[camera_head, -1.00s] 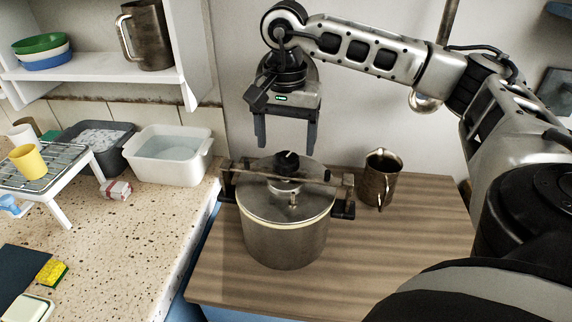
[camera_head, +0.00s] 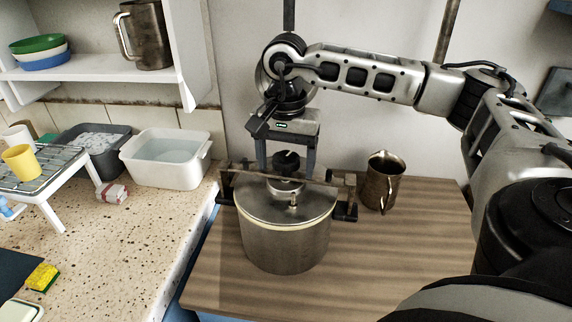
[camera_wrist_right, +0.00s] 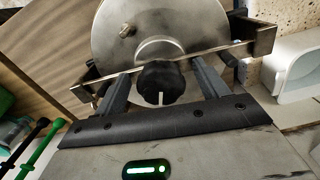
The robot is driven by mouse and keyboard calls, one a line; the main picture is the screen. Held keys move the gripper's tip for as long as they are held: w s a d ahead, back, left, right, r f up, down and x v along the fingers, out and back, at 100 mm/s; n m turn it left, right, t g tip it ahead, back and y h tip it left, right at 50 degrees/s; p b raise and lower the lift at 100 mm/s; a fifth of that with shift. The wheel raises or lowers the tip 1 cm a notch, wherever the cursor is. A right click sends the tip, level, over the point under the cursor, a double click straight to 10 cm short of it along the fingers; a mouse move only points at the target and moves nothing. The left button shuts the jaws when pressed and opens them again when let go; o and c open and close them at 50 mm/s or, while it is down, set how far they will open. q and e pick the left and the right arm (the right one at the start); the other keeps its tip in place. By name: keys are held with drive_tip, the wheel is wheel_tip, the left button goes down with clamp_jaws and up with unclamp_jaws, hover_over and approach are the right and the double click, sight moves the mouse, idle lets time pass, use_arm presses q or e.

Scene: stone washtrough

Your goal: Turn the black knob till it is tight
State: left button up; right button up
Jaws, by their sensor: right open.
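The black knob (camera_head: 286,162) sits on top of the clamp bar (camera_head: 312,182) across the lid of a steel pot (camera_head: 286,238). It also shows in the right wrist view (camera_wrist_right: 160,84), with a white mark on it. My right gripper (camera_head: 286,172) points down over the pot, its open fingers on either side of the knob. In the right wrist view the fingers (camera_wrist_right: 163,82) stand apart from the knob, with a gap on each side. My left gripper is in neither view.
The pot stands on a wooden table (camera_head: 410,250). A metal jug (camera_head: 382,182) stands right of it. At left, a speckled counter (camera_head: 110,240) holds a white basin (camera_head: 168,160), a dark tub (camera_head: 100,150) and a rack (camera_head: 45,180).

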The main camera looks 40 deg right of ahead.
drive_tip(key=n+b, duration=0.1)
drive_tip(key=n, duration=0.3)
drive_tip(key=shift+f+n, duration=0.15)
drive_tip(key=shift+n, duration=0.25)
drive_tip(key=n, duration=0.3)
drive_tip(key=shift+b, duration=0.35)
drive_tip(key=c, duration=0.8)
drive_tip(key=shift+o, duration=0.2)
drive_tip(key=m, duration=1.5)
drive_tip(key=shift+m, duration=0.4)
drive_tip(key=o, duration=0.8)
drive_tip(key=shift+c, duration=0.2)
